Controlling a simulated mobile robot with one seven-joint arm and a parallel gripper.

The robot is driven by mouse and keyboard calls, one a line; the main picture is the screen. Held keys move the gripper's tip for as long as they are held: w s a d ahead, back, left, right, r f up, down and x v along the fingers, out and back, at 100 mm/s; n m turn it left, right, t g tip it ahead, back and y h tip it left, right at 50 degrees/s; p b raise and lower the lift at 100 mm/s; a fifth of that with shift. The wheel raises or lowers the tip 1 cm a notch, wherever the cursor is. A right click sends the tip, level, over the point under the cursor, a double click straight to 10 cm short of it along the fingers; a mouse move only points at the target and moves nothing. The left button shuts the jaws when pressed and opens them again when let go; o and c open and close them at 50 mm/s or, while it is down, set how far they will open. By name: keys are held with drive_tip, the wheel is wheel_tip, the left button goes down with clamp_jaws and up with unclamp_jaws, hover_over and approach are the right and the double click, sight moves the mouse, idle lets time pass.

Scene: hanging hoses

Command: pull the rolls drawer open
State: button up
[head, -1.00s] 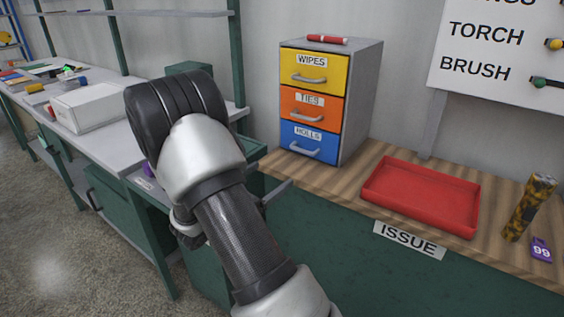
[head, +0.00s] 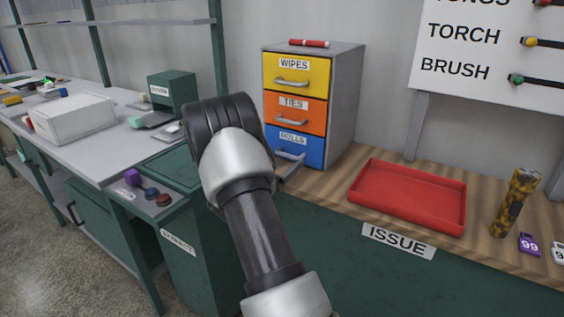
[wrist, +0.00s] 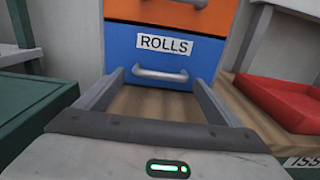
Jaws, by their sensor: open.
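The rolls drawer (head: 287,146) is the blue bottom drawer of a small grey cabinet (head: 345,100), under the yellow WIPES drawer (head: 297,74) and the orange TIES drawer (head: 295,111). It looks closed. In the wrist view its blue front (wrist: 190,58) faces me, with a ROLLS label above a grey bar handle (wrist: 160,75). My gripper (wrist: 160,82) is open, its two fingers pointing at the drawer on either side of the handle in the picture. I cannot tell whether they touch the drawer. In the head view my arm hides most of the gripper.
A red tray (head: 408,197) lies on the wooden counter to the right, with a patterned torch (head: 515,202) beyond it. A red marker (head: 309,43) lies on the cabinet. A grey bench (head: 110,150) with a white box (head: 70,118) stands at left.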

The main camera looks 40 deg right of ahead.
drive_tip(key=shift+x, duration=0.75)
drive_tip(key=c, duration=1.3)
drive_tip(key=shift+o, duration=0.2)
drive_tip(key=p+v, duration=0.1)
drive_tip(key=v, duration=1.4)
drive_tip(key=shift+a+p, duration=0.15)
drive_tip(key=shift+p, duration=0.15)
drive_tip(key=o, duration=1.3)
drive_tip(key=shift+c, duration=0.2)
drive_tip(key=p+v, duration=0.2)
drive_tip(key=v, duration=1.5)
drive_tip(key=shift+s+a, duration=0.15)
drive_tip(key=shift+a, duration=0.05)
